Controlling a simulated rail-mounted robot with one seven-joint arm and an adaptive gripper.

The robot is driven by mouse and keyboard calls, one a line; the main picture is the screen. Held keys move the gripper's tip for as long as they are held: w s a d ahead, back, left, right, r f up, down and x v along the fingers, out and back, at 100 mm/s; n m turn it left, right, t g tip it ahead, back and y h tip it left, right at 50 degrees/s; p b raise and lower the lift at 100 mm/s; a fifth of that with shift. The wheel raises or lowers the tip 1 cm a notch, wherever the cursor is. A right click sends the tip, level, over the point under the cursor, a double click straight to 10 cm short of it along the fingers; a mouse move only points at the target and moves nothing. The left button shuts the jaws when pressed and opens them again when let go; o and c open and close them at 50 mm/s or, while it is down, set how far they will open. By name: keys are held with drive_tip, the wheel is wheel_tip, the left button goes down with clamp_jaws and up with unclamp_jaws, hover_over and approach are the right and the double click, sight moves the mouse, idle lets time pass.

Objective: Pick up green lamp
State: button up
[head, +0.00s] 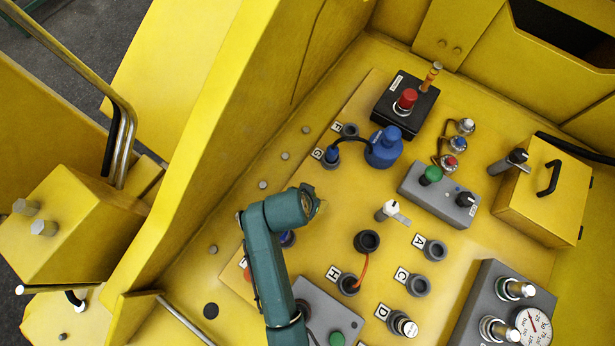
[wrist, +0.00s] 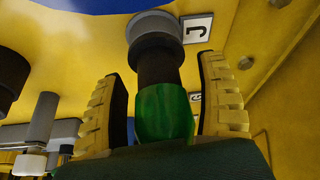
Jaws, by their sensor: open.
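In the wrist view, the green lamp (wrist: 164,114) has a green end and a dark brown body (wrist: 158,67). The body meets a round grey socket (wrist: 155,28) beside a label with the letter J (wrist: 196,28). My gripper (wrist: 160,100) is open, with one yellow ribbed finger on each side of the lamp. Narrow gaps show between fingers and lamp, so it is not clasped. The lamp's near end is hidden by the dark green gripper body. In the head view, my arm hides the lamp and the gripper fingers.
In the head view, a blue plug (head: 384,148) with a cable, a grey box with a green knob (head: 431,175) and a red button box (head: 405,101) stand on the yellow panel. A yellow wall rises left.

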clamp_jaws()
